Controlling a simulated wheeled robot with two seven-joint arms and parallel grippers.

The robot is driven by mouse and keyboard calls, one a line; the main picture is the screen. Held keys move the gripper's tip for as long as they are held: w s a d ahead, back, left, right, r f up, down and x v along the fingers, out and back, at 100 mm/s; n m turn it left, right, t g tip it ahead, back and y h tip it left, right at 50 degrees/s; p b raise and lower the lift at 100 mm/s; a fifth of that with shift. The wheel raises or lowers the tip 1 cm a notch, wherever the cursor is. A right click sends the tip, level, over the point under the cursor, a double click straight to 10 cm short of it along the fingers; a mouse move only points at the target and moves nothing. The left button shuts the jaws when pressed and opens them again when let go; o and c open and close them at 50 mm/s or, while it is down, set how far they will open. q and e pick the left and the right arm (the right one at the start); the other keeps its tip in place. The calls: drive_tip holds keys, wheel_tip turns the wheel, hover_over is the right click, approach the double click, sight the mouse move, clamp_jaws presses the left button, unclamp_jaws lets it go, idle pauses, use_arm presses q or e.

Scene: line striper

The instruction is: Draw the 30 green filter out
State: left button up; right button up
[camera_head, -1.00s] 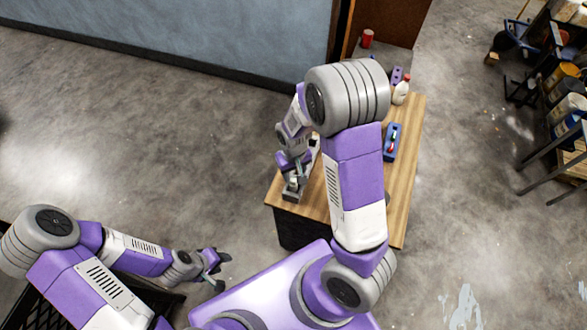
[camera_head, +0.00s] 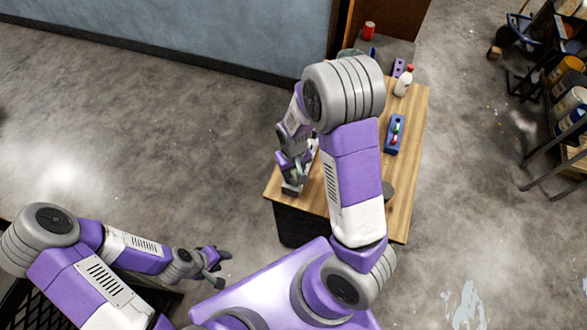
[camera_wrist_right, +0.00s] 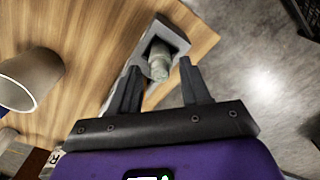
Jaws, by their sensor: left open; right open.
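A grey-green cylinder (camera_wrist_right: 159,62), the only filter-like piece I see and with no legible number, sits in the square opening of a grey holder (camera_wrist_right: 173,34) in the right wrist view. My right gripper (camera_wrist_right: 161,72) is open, its fingers on either side of the cylinder; I cannot tell whether they touch it. In the head view the holder (camera_head: 291,187) stands at the table's left edge, under my right gripper (camera_head: 292,164), and the cylinder cannot be made out. My left gripper (camera_head: 219,267) is open and empty, over the floor away from the table.
The wooden table (camera_head: 412,185) also holds a blue tray (camera_head: 394,135) with small coloured pieces, a white bottle (camera_head: 403,82) and a purple block (camera_head: 398,67). My right arm hides the table's middle.

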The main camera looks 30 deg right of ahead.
clamp_jaws()
drive_tip(key=shift+r+p, duration=0.6)
drive_tip(key=shift+r, duration=0.1)
idle(0.3)
drive_tip(key=shift+r+p, duration=2.95)
drive_tip(key=shift+r, duration=0.5)
